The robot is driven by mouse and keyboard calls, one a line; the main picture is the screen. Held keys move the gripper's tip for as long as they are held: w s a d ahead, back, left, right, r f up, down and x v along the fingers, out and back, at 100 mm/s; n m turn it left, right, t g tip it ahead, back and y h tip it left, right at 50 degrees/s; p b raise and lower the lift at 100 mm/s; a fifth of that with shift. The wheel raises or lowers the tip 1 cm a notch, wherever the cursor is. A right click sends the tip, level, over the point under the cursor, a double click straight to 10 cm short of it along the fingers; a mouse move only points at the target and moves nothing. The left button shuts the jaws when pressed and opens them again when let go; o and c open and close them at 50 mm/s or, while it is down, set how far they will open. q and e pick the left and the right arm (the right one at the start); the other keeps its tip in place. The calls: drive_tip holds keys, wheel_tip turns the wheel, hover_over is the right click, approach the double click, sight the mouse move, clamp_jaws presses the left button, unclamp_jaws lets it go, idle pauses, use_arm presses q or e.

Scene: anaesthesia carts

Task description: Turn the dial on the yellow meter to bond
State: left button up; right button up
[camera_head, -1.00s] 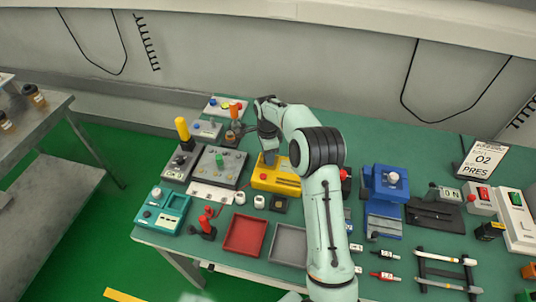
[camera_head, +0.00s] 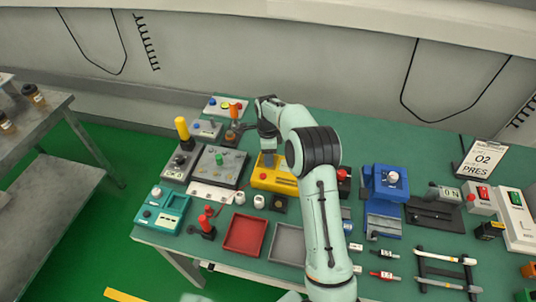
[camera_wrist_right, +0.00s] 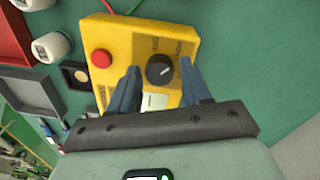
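The yellow meter (camera_head: 272,181) sits on the green table, partly hidden behind my right arm. In the right wrist view the yellow meter (camera_wrist_right: 119,43) shows a red button (camera_wrist_right: 101,58), a pale panel and a black dial (camera_wrist_right: 160,69) with a light pointer mark. The dial's lettering is too blurred to read. My right gripper (camera_head: 268,154) is above the meter, pointing down. In the right wrist view its two blue-grey fingers (camera_wrist_right: 160,66) are apart, one on each side of the dial, with visible gaps. Whether the tips reach the dial's height I cannot tell. My left gripper is not in view.
A red tray (camera_head: 245,235) and a grey tray (camera_head: 288,243) lie in front of the meter. White cups (camera_head: 240,198) and grey control boxes (camera_head: 219,166) stand to its left. A blue device (camera_head: 384,190) stands to the right. The table behind the meter is mostly clear.

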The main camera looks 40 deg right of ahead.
drive_tip(key=shift+o, duration=0.2)
wheel_tip(320, 180, up, 13)
drive_tip(key=shift+w+d+r, duration=0.15)
drive_tip(key=shift+w+r, duration=0.05)
idle(0.4)
idle(0.5)
